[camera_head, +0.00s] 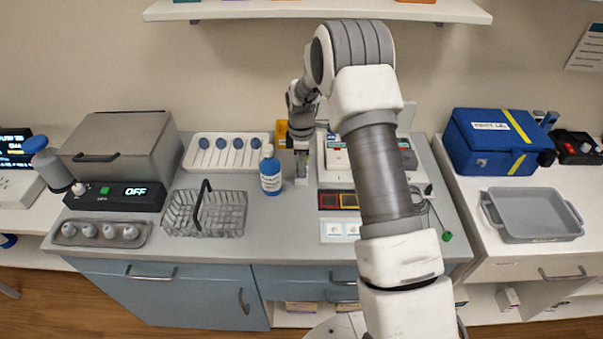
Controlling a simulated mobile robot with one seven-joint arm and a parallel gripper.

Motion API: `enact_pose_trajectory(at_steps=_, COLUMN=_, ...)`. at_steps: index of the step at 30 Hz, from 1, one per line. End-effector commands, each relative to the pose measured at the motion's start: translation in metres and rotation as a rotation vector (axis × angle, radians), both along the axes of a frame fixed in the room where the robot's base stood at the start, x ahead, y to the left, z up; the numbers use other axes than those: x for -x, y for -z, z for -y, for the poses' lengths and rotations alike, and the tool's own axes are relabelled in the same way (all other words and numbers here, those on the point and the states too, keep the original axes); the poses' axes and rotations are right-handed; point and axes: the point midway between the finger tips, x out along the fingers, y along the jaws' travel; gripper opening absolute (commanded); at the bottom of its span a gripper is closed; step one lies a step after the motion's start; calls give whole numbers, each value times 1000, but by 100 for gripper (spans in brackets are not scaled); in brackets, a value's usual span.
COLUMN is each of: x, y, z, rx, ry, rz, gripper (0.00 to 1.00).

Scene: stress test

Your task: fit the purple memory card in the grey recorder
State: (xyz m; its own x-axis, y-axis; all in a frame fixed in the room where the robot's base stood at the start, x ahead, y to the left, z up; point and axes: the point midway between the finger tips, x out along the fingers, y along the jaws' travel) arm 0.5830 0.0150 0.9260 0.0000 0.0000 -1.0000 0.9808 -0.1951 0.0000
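My gripper (301,180) points down over the grey counter, just right of the white-and-blue bottle. Its fingers are too small here to tell whether they are open or shut, or whether they hold anything. I cannot make out a purple memory card. A pale grey device (336,158) with a dark and reddish top stands right of my gripper, partly behind my arm; I cannot tell whether it is the grey recorder. My arm hides much of the counter's right part.
The blue-and-white bottle (270,172) stands close left of my gripper. A wire basket (178,219), a grey lidded box (118,150) and a white rack (224,169) stand farther left. A yellow item (281,132) is behind. A blue case (490,151) and grey tray (531,238) are right.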

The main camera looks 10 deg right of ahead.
Motion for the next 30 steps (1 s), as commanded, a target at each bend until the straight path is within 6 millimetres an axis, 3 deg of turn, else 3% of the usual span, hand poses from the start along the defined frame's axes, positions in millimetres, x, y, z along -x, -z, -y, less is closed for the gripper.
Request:
enact_pose_trajectory(at_steps=6, x=0, y=0, z=0, rx=0, ry=0, rz=0, gripper=0)
enact_pose_trajectory(at_steps=16, x=0, y=-4, z=0, rx=0, ry=0, rz=1, gripper=0)
enact_pose_trajectory(at_steps=25, x=0, y=-54, z=0, rx=-1, ry=2, rz=2, gripper=0)
enact_pose_trajectory(at_steps=30, x=0, y=-61, z=0, rx=0, ry=0, rz=-1, gripper=0)
